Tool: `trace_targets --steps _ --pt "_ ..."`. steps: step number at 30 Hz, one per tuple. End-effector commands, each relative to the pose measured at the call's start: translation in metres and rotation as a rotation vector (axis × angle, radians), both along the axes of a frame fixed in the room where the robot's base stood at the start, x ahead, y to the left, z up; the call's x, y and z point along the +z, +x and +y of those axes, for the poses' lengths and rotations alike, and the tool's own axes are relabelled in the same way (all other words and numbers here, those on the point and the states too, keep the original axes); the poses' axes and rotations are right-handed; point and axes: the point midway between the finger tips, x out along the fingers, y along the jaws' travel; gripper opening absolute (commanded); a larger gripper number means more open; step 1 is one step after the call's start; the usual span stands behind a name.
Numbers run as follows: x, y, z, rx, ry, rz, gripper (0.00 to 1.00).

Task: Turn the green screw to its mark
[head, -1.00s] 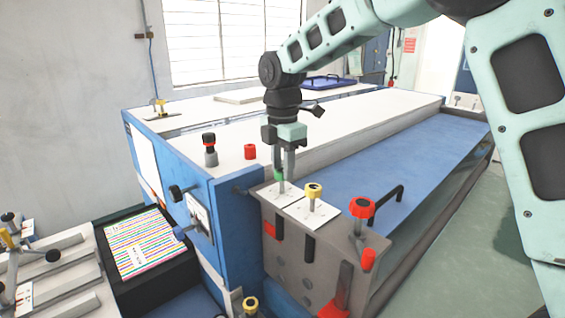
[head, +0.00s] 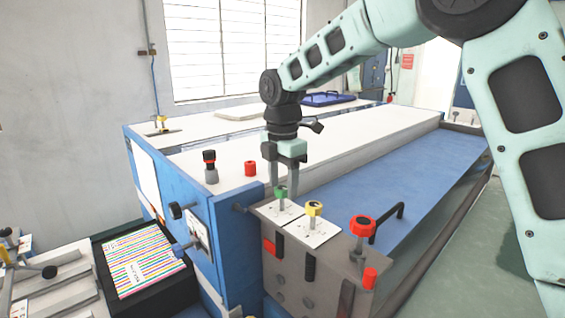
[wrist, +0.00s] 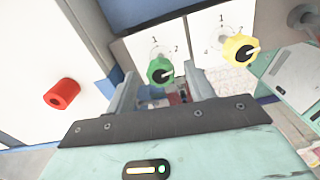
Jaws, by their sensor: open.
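The green screw (head: 281,191) stands on a white numbered plate (head: 271,209) on the grey block at the machine's front corner.
A yellow screw (head: 314,208) on its own numbered plate stands close to the right. A red knob (head: 362,226) and a black handle (head: 388,221) are farther right.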

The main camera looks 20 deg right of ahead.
Motion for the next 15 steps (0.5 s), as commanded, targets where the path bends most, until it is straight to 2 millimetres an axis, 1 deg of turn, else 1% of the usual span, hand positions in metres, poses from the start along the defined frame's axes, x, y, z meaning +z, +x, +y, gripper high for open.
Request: trace_targets --steps 5,11,15 --pt "0.022 0.001 0.000 -0.001 0.002 -0.006 0.53" --pt "0.068 0.001 0.000 -0.001 0.001 -0.007 0.53" --pt "0.102 0.001 0.000 0.000 0.001 -0.008 0.53"
